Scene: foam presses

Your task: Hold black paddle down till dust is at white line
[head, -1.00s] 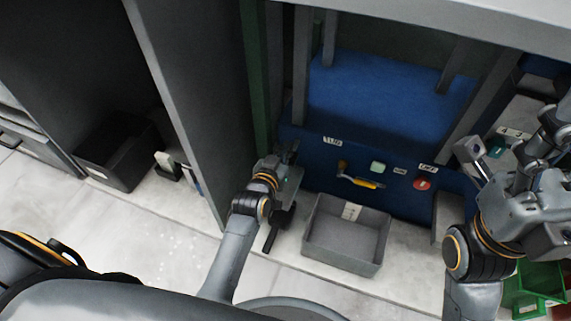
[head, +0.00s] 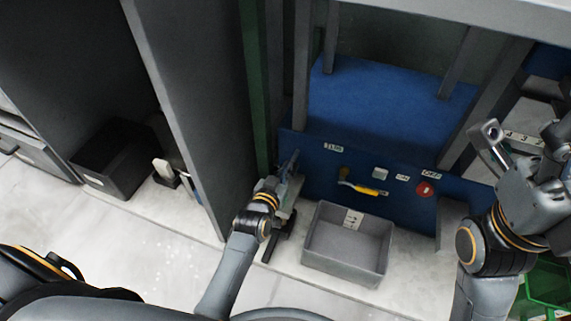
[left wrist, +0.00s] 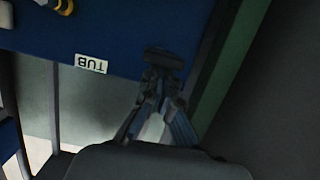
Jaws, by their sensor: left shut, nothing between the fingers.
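A small black block, which looks like the paddle (left wrist: 163,58), sits against the blue panel beside the upside-down TUB label in the left wrist view. My left gripper (left wrist: 161,90) is shut and empty, its fingertips right at the block's edge. I cannot tell whether they touch or press it. In the head view my left gripper (head: 288,165) is at the left end of the blue panel (head: 315,170), left of the TUB label (head: 333,148), and largely hides the paddle. No dust level or white line can be made out. My right gripper (head: 490,140) is at the right; its jaws are unclear.
A grey open tub (head: 340,268) stands before the panel. A yellow-handled lever (head: 365,190), a pale green button (head: 380,173) and a red button (head: 425,189) are on the panel. A black long-handled item (head: 270,248) lies below my left gripper. A green post and grey wall are close on the left.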

